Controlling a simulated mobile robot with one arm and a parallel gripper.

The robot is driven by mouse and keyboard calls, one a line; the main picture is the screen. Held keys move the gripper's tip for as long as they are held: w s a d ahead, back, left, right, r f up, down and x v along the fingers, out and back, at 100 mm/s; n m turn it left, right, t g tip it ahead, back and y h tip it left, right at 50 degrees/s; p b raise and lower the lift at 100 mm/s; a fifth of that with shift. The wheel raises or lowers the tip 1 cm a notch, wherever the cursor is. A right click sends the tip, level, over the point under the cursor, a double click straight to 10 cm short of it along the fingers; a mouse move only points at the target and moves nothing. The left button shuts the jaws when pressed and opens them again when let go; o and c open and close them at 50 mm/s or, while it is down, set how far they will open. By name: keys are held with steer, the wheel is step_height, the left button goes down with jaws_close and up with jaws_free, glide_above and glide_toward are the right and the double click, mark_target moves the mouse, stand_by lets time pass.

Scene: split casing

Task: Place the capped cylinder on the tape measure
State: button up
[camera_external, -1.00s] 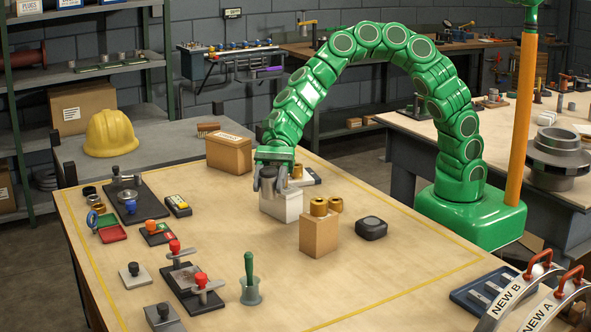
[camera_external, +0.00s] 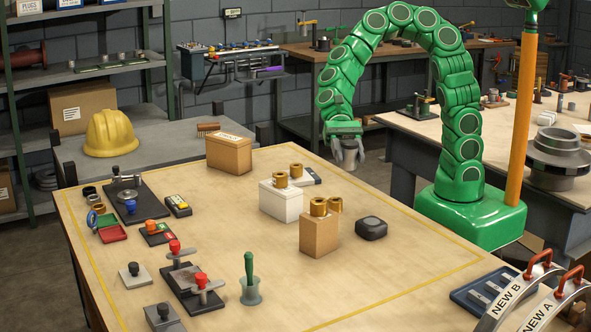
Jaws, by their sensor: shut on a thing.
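My gripper (camera_external: 347,157) is in the air beyond the far right edge of the workbench, as seen in the picture. It is shut on the grey capped cylinder (camera_external: 350,159), which is small here and partly hidden by the fingers. The dark, rounded block (camera_external: 371,229) on the right half of the bench looks like the tape measure. Its top is bare, and it lies nearer the camera and lower than my gripper.
A tan block (camera_external: 319,236) with brass rings stands just left of the tape measure. A white block (camera_external: 281,203) with brass rings and a cardboard box (camera_external: 229,153) stand farther back. Clamps (camera_external: 190,280) and small parts fill the bench's left side. Bench space right of the tape measure is clear.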

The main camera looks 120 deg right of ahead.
steer(key=s+a+n+g, duration=0.2)
steer(key=s+a+g, duration=0.15)
steer(key=s, duration=1.25)
glide_above(370, 221)
steer(key=shift+y, duration=0.4)
steer(key=shift+s+d+f, duration=0.1)
steer(key=shift+f, duration=4.8)
steer(key=shift+f+n, duration=0.3)
steer(key=shift+f, duration=1.1)
steer(key=shift+f, duration=0.2)
steer(key=o, duration=1.2)
steer(key=shift+c, duration=0.2)
